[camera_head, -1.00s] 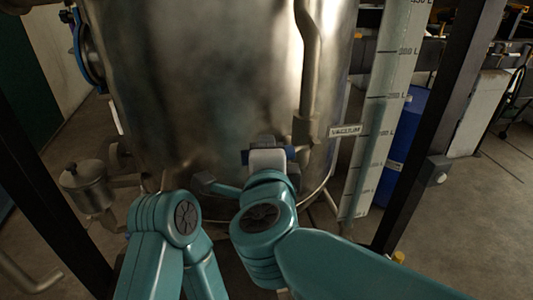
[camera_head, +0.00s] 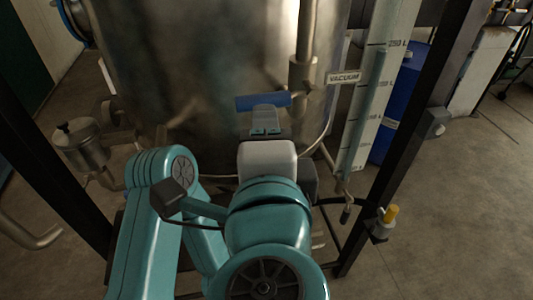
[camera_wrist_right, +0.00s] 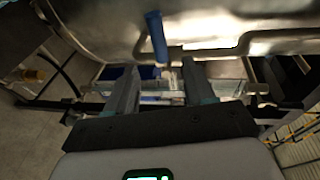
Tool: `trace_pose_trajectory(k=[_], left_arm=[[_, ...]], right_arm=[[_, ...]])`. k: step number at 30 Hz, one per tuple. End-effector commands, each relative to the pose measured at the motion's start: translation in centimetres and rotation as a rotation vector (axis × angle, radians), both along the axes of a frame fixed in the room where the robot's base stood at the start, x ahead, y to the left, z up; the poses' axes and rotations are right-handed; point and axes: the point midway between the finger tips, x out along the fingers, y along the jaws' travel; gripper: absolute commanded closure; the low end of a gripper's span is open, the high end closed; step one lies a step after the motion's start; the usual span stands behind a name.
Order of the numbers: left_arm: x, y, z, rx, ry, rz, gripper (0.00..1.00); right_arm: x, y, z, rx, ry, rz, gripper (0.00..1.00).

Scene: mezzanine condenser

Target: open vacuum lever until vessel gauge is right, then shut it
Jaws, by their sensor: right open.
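The vacuum lever (camera_head: 263,101) has a blue handle and lies roughly level across the pipe on the steel vessel, left of the VACUUM label (camera_head: 343,77). In the right wrist view the blue handle (camera_wrist_right: 157,38) shows beyond the fingertips. My right gripper (camera_head: 266,127) is just below and in front of the handle in the head view. My left gripper is not in view.
The steel vessel (camera_head: 200,60) fills the back. A dark frame post (camera_head: 410,120) stands on the right and a small metal pot with pipes (camera_head: 80,147) on the left. A blue drum (camera_head: 402,105) is behind the gauge. Floor is clear at right.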

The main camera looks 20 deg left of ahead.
Motion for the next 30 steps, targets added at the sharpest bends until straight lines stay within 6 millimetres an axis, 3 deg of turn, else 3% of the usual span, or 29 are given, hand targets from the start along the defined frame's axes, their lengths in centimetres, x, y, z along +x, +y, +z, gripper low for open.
trace_pose_trajectory(k=[3, 7, 23, 26, 29, 30], left_arm=[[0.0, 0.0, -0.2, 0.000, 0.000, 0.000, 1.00], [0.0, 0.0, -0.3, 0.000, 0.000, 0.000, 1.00], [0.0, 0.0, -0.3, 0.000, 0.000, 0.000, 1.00], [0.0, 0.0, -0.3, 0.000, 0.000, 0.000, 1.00], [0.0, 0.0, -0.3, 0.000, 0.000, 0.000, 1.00], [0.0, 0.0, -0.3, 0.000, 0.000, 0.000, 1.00]], right_arm=[[-1.9, -0.7, 0.4, 0.003, -0.002, 0.003, 0.47], [-2.9, -1.2, 0.6, 0.001, 0.000, 0.001, 0.47], [-3.0, -1.4, 0.7, 0.001, 0.001, -0.003, 0.47], [-1.2, -2.6, 0.0, -0.004, 0.019, -0.050, 0.47], [3.1, -5.0, -3.0, -0.048, 0.076, -0.159, 0.47], [5.2, -6.3, -4.9, -0.078, 0.111, -0.214, 0.47]])
